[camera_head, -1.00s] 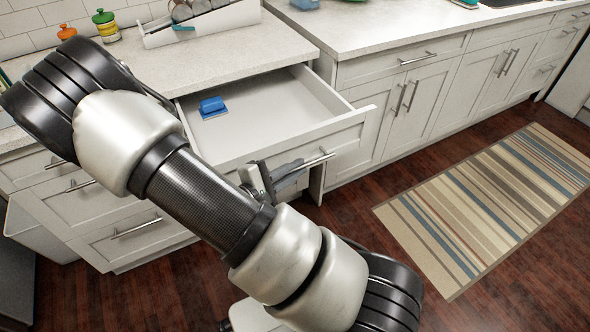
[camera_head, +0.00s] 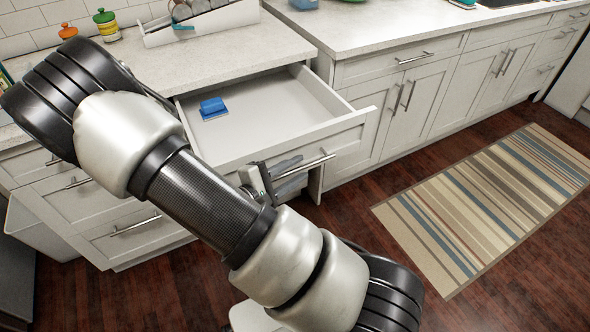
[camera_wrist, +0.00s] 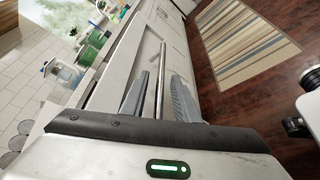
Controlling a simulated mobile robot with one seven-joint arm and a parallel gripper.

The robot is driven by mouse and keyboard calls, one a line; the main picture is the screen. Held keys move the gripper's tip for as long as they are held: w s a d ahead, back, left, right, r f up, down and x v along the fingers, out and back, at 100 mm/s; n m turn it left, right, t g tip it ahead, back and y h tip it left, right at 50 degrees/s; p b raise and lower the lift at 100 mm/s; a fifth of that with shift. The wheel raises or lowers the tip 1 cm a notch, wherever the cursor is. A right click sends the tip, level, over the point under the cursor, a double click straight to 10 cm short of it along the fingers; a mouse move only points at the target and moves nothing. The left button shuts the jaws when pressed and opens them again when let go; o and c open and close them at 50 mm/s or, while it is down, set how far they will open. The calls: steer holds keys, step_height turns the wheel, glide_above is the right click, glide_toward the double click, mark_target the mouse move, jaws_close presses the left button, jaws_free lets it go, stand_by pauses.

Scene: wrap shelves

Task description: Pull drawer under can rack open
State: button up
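The drawer (camera_head: 270,108) under the can rack (camera_head: 205,22) stands well out from the cabinet, its inside showing. A blue item (camera_head: 212,108) lies in it near the left side. The bar handle (camera_head: 318,161) is on the drawer front, partly hidden by my gripper (camera_head: 289,173). In the wrist view, the handle (camera_wrist: 161,75) runs between my two fingers, with a gap on each side. My gripper is open around the handle, not clamped on it. My arm covers the left part of the drawer front.
Closed drawers (camera_head: 100,215) are at the left, and more cabinets (camera_head: 410,95) run along the right. Colored jars (camera_head: 106,26) stand on the counter. A striped rug (camera_head: 490,205) lies on the wooden floor at the right. Floor between the drawer and the rug is clear.

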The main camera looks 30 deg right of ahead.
steer(key=p+v, duration=0.2)
steer(key=v, duration=1.5)
steer(key=shift+a+r, duration=0.15)
steer(key=shift+a, duration=0.1)
steer(key=s+d+r+m+g+y, duration=0.1)
steer(key=s+d+r+m+y, duration=0.1)
steer(key=r+m+y, duration=0.3)
steer(key=s+d+r+m+g+y, duration=0.1)
steer(key=s+d+r+g+y, duration=0.15)
steer(key=r, duration=0.35)
steer(key=s+d+r+m+y, duration=0.1)
steer(key=s+r+m+y, duration=0.2)
steer(key=r+y, duration=0.25)
step_height(320, 180, up, 25)
steer(key=m+t+y+p, duration=0.1)
steer(key=t+p, duration=0.2)
steer(key=p, duration=1.5)
steer(key=shift+s+m+y+p, duration=0.3)
steer(key=shift+p, duration=0.05)
